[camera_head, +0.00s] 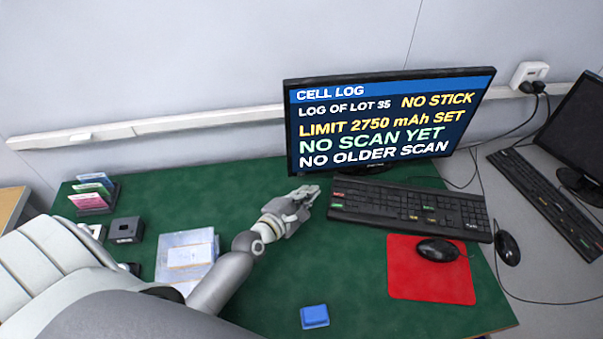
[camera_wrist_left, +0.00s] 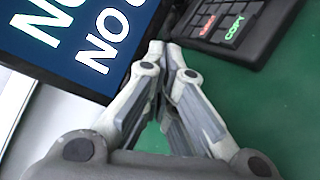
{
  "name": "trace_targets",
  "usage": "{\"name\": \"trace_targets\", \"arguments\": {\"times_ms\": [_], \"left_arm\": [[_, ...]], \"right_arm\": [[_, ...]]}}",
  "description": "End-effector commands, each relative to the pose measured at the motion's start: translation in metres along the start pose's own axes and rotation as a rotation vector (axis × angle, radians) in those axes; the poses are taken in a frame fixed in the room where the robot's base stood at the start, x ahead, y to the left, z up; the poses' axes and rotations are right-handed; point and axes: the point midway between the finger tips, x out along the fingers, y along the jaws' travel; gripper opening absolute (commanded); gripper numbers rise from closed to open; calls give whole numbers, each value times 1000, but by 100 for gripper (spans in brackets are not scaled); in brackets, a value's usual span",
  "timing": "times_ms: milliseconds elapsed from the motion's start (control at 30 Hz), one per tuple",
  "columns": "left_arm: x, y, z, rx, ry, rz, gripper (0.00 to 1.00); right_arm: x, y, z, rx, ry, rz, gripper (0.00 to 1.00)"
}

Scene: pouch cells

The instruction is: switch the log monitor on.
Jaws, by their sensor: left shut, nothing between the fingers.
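The log monitor (camera_head: 390,118) stands at the back of the green mat. Its screen is lit and reads CELL LOG, LOG OF LOT 35, NO STICK, LIMIT 2750 mAh SET, NO SCAN YET and NO OLDER SCAN. Part of its screen also shows in the left wrist view (camera_wrist_left: 85,40). My left gripper (camera_head: 312,190) is shut and empty, just below the monitor's lower left edge and left of the keyboard. In the left wrist view its fingertips (camera_wrist_left: 157,48) meet between the monitor and the keyboard. I cannot tell whether they touch either. My right gripper is not in view.
A black keyboard (camera_head: 410,206) lies before the monitor; its COPY key shows in the left wrist view (camera_wrist_left: 233,27). A mouse (camera_head: 437,250) rests on a red pad (camera_head: 405,281). A blue block (camera_head: 314,317), a clear tray (camera_head: 205,240) and a card rack (camera_head: 93,196) are on the mat (camera_head: 350,265).

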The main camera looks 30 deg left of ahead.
Motion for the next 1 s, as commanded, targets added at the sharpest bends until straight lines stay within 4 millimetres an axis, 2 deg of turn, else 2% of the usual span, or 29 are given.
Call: {"name": "trace_targets", "arguments": {"times_ms": [300,1000], "left_arm": [[-18,-13,13,-1,0,0,0],[-18,-13,14,0,0,0,0]], "right_arm": [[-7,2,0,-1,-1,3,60],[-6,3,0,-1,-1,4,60]]}}
